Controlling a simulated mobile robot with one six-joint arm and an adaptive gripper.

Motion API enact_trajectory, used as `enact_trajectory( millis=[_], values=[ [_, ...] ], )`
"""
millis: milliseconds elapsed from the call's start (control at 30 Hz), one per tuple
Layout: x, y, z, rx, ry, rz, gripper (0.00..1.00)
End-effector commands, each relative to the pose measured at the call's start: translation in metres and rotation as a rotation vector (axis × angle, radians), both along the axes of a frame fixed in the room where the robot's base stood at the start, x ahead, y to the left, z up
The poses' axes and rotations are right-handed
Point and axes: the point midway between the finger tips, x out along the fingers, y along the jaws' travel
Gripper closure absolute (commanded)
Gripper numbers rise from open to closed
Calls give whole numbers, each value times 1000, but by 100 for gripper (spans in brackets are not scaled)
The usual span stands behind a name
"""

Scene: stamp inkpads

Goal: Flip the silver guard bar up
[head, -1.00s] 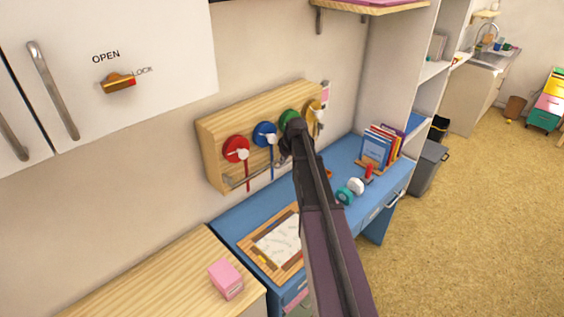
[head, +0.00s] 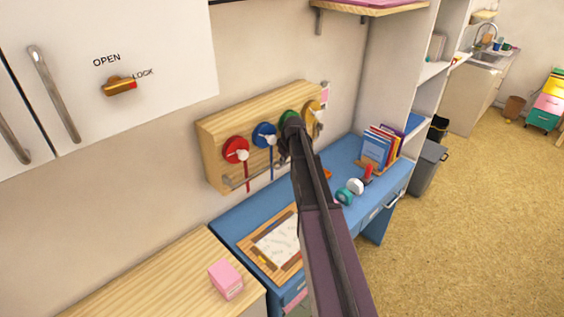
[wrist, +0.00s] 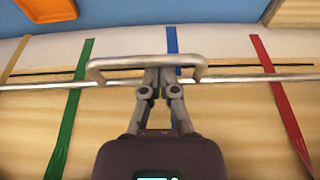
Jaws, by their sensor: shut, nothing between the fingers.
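The silver guard bar (wrist: 245,79) runs across the wooden board, over the hanging coloured straps, in the wrist view. A raised U-shaped silver handle (wrist: 120,63) stands out from its middle. My gripper (wrist: 159,74) is shut and empty. Its fingertips are at the handle, within the span of the U; whether they touch it I cannot tell. In the head view the bar's left end (head: 238,182) shows low on the wooden board (head: 212,150), and my arm hides the rest of the bar and most of the gripper.
Red (head: 235,149), blue (head: 264,134), green and yellow round pieces sit on the board. Below is a blue desk (head: 235,215) with a paper tray (head: 262,258), small items and books (head: 378,147). A pink block (head: 226,279) lies on the wooden counter at left.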

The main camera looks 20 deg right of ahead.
Motion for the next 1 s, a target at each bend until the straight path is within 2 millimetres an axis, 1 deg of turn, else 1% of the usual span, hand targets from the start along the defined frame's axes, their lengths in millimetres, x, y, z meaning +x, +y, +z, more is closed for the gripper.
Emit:
enact_trajectory(
  millis=[233, 667, 1000],
  values=[
    [-3, -1, 5, -20, 54, -2, 100],
    [-10, -3, 17, -20, 55, -2, 100],
    [-9, -3, 17, -20, 54, -1, 100]
  ],
)
